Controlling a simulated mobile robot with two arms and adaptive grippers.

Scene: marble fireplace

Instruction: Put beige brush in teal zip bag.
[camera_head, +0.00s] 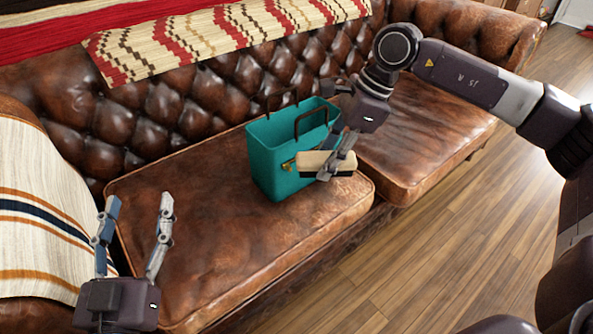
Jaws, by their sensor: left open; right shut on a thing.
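The teal bag (267,163) stands upright on the left seat cushion of the brown leather sofa, with dark handles raised above its open top. The beige brush (311,160) has a pale body with a dark underside. My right gripper (332,162) is shut on the brush and holds it in front of the bag's right part, below the rim. Whether the brush touches the bag I cannot tell. My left gripper (137,206) is open and empty, above the left part of the sofa, well apart from the bag.
The left seat cushion (160,195) has bare room left of the bag. The tufted backrest (160,120) rises behind it. A striped blanket (35,210) covers the left armrest, and a patterned throw (150,50) lies over the backrest. Wooden floor (440,240) is in front.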

